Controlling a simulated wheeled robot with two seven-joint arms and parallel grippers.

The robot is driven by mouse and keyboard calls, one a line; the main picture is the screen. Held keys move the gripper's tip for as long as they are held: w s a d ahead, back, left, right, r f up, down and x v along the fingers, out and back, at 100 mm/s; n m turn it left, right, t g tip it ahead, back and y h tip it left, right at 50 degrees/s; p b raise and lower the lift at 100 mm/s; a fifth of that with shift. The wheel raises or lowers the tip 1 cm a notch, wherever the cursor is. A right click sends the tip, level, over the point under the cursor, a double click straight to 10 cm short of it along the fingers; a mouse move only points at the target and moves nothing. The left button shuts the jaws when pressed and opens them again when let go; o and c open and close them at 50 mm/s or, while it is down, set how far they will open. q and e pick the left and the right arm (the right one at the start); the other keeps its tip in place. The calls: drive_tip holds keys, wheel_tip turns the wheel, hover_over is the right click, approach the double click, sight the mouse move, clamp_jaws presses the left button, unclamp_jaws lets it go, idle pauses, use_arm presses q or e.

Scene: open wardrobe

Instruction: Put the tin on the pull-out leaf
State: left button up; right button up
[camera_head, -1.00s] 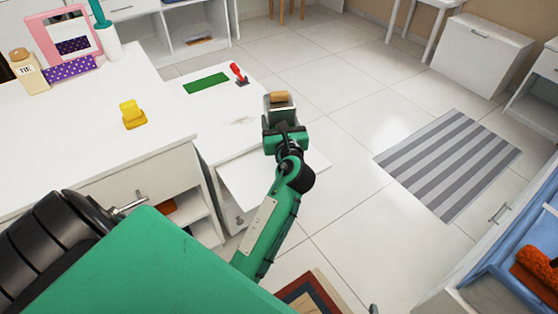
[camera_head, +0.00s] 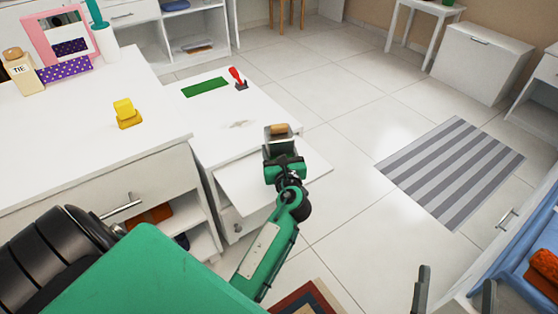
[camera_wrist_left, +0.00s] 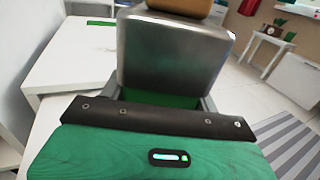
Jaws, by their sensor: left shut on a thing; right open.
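The tin (camera_head: 281,146), grey metal with a tan lid, is held in my left gripper (camera_head: 280,154). In the left wrist view the tin (camera_wrist_left: 172,55) fills the upper middle, its top cut off by the frame. The pull-out leaf (camera_head: 243,186) is a white board extending from the low white cabinet. In the head view the tin overlaps the leaf's far right part; I cannot tell the height between them. My right gripper (camera_head: 456,290) is open and empty at the bottom right; only its grey fingers show.
On the low cabinet top (camera_head: 210,115) lie a green mat (camera_head: 205,87) and a red-handled stamp (camera_head: 237,77). A yellow object (camera_head: 126,112) stands on the taller white desk (camera_head: 80,140). A blue-lined drawer (camera_head: 515,270) is open at right. The leaf's visible surface is bare.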

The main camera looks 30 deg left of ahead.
use_arm(q)
wheel_tip(320, 180, down, 3)
drive_tip(key=shift+f+b, duration=0.15)
drive_tip(key=shift+b, duration=0.5)
use_arm(e)
wheel_tip(320, 180, up, 6)
drive_tip(key=s+d+t, duration=0.1)
drive_tip(key=d+t, duration=0.1)
drive_tip(key=t, duration=0.2)
drive_tip(key=shift+s, duration=0.2)
use_arm(q)
drive_tip(key=o, duration=1)
drive_tip(key=shift+f, duration=0.15)
use_arm(e)
drive_tip(key=shift+t, duration=0.3)
